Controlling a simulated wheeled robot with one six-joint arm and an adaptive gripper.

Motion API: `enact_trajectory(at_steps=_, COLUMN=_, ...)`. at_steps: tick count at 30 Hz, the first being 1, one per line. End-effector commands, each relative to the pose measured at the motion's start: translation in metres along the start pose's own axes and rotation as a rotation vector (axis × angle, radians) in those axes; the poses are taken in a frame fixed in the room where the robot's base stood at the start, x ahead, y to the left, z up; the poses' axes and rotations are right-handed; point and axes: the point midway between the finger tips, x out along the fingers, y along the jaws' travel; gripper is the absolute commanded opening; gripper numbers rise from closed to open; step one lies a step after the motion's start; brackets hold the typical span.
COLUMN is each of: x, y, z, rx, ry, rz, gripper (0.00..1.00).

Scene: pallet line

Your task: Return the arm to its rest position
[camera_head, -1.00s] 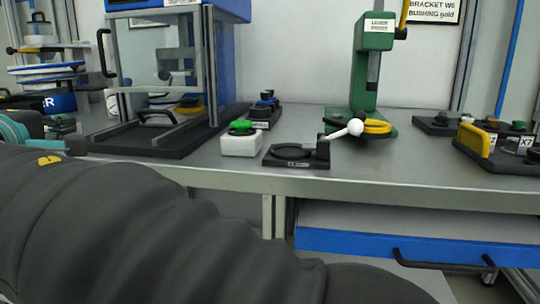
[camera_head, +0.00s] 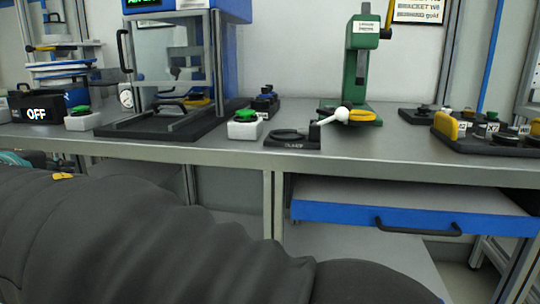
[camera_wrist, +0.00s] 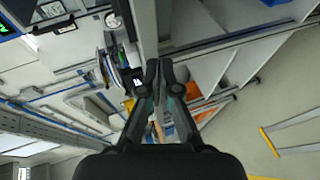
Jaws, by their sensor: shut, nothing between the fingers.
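My gripper (camera_wrist: 160,70) shows in the wrist view, its two dark fingers close together with nothing held between them. Beyond the fingers, the wrist view shows the bench edge, the shelving under it and the floor, at a slant. In the head view, my dark ribbed arm crosses the lower left, in front of and below the bench (camera_head: 400,150). My gripper is not visible in the head view. No contact between the arm and the bench shows.
The bench holds a clear-doored machine (camera_head: 165,60), a white box with a green button (camera_head: 245,127), a black fixture (camera_head: 292,139), a green press (camera_head: 362,65) and a parts tray (camera_head: 480,135). A blue drawer (camera_head: 350,222) with a black handle sits under the bench. An OFF box (camera_head: 38,107) stands left.

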Motion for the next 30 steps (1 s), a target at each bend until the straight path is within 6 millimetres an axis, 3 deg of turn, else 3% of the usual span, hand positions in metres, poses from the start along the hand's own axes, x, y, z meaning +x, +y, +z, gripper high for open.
enact_trajectory(at_steps=5, x=0.000, y=-0.051, z=0.015, rx=0.011, ry=-0.003, rz=-0.148, gripper=0.00)
enact_trajectory(at_steps=8, x=0.003, y=-0.077, z=0.042, rx=0.044, ry=-0.029, rz=-0.253, gripper=0.00)
enact_trajectory(at_steps=11, x=0.005, y=-0.101, z=0.084, rx=0.106, ry=-0.079, rz=-0.370, gripper=0.00)
enact_trajectory(at_steps=14, x=0.004, y=-0.122, z=0.140, rx=0.204, ry=-0.152, rz=-0.491, gripper=0.00)
enact_trajectory(at_steps=18, x=-0.008, y=-0.145, z=0.223, rx=0.389, ry=-0.267, rz=-0.632, gripper=0.00)
enact_trajectory(at_steps=21, x=-0.022, y=-0.159, z=0.275, rx=0.532, ry=-0.344, rz=-0.701, gripper=0.00)
enact_trajectory(at_steps=30, x=-0.077, y=-0.187, z=0.390, rx=0.960, ry=-0.532, rz=-0.774, gripper=0.00)
